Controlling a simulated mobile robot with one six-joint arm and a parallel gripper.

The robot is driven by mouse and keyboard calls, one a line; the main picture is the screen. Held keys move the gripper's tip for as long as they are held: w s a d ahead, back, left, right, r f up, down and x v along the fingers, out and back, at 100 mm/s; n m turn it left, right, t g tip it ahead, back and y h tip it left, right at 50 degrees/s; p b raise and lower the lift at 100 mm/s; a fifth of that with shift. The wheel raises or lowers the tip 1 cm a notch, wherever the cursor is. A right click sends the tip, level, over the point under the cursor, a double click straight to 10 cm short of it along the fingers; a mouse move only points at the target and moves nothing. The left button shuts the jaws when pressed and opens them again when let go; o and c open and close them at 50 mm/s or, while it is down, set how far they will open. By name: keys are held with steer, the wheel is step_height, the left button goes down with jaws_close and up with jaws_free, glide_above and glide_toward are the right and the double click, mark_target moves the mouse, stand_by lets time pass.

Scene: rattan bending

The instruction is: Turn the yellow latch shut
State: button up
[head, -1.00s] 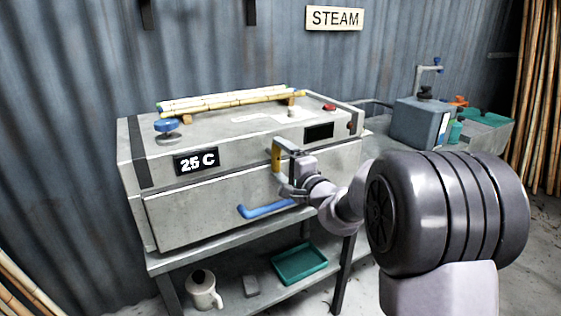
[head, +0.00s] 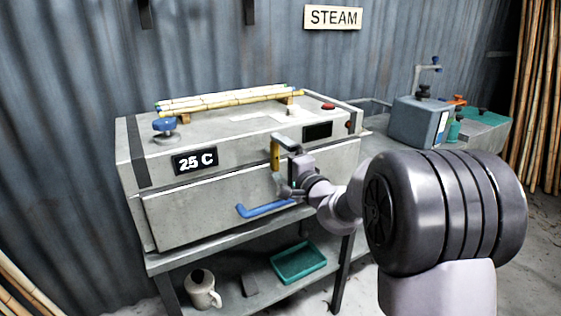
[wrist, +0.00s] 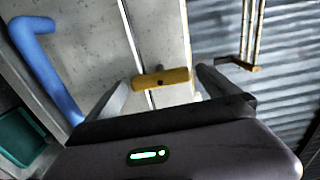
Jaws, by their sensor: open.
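The yellow latch (head: 275,153) is a short bar on the front of the grey steam box (head: 240,206). In the head view it stands upright across the seam between the upper body and the front door. In the wrist view the latch (wrist: 163,79) lies between my two fingers, crossing the seam line, with a dark pivot at its middle. My gripper (head: 284,164) is open at the latch, one finger to each side. Whether the fingers touch it, I cannot tell. The blue handle (head: 264,209) is on the door below, and also shows in the wrist view (wrist: 45,68).
The box stands on a metal table with a shelf holding a white jug (head: 203,289) and a green tray (head: 299,263). A blue valve (head: 165,125) and bamboo poles (head: 230,101) are on top. A grey container (head: 419,122) stands to the right.

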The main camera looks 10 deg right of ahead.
steer(key=p+v, duration=0.2)
steer(key=v, duration=1.5)
steer(key=shift+s, duration=0.2)
steer(key=s+a+f+n+g+y, duration=0.2)
steer(key=s+a+n+g+y, duration=0.2)
steer(key=s+a+n+g, duration=1)
steer(key=s+d+f+m+t+h, duration=0.2)
steer(key=s+d+m+h, duration=0.2)
steer(key=s+h, duration=0.3)
steer(key=s, duration=0.4)
steer(key=shift+s+t+h, duration=0.25)
steer(key=shift+t+h, duration=0.05)
